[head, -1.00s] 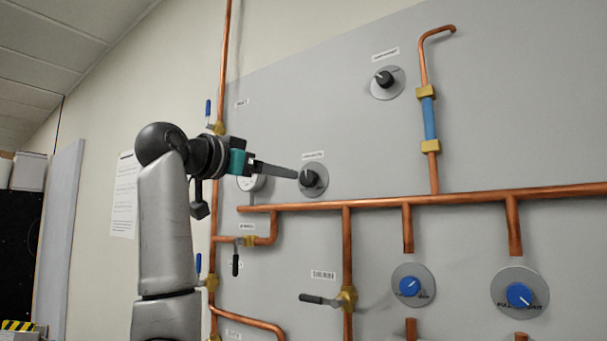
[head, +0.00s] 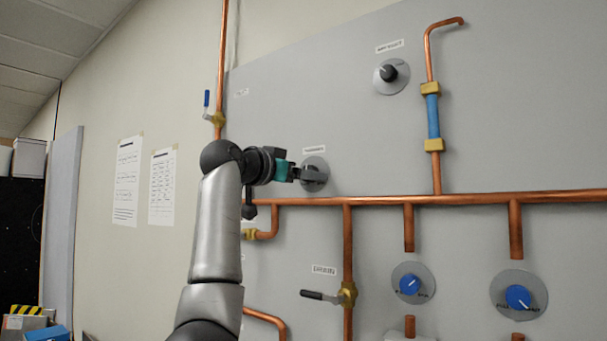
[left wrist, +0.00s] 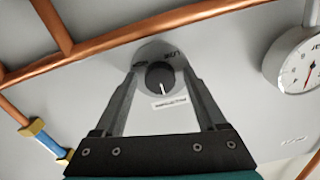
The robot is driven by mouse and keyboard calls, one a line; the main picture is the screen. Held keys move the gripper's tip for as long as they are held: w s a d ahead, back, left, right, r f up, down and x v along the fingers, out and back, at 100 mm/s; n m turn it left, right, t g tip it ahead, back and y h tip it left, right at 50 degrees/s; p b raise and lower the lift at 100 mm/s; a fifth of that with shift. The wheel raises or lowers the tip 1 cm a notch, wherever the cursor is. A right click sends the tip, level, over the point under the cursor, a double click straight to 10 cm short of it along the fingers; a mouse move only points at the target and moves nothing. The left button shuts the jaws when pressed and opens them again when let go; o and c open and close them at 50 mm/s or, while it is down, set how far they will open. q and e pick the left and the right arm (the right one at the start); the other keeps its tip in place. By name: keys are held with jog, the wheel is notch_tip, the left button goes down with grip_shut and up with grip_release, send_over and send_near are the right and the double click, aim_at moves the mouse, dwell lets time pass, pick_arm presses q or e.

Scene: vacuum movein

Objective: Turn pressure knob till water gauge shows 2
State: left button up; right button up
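The pressure knob (left wrist: 159,76) is dark with a white pointer line and sits on a round grey disc under a small label. In the head view its disc (head: 321,163) is partly covered by my gripper's fingers. My left gripper (head: 311,175) reaches the knob from the left. In the left wrist view my left gripper (left wrist: 161,77) is open, one finger on each side of the knob, with small gaps visible. The white water gauge (left wrist: 298,60) is cut off at the right edge of the wrist view, and its reading is not clear. My right gripper is not in view.
A long copper pipe (head: 430,199) runs just below the knob. Another dark knob (head: 388,73) sits at the upper right. Two blue knobs (head: 409,285) (head: 518,297) and a valve lever (head: 318,295) are lower on the grey panel.

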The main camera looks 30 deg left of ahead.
pick_arm(q)
grip_shut()
dwell(0.3)
jog(key=shift+n, duration=0.3)
jog(key=n+p, duration=0.2)
jog(key=n, duration=1)
jog(key=shift+d+n, duration=0.15)
jog(key=shift+n, duration=0.15)
dwell(0.3)
jog(key=shift+o, duration=0.7)
grip_release()
jog(key=shift+s, duration=0.15)
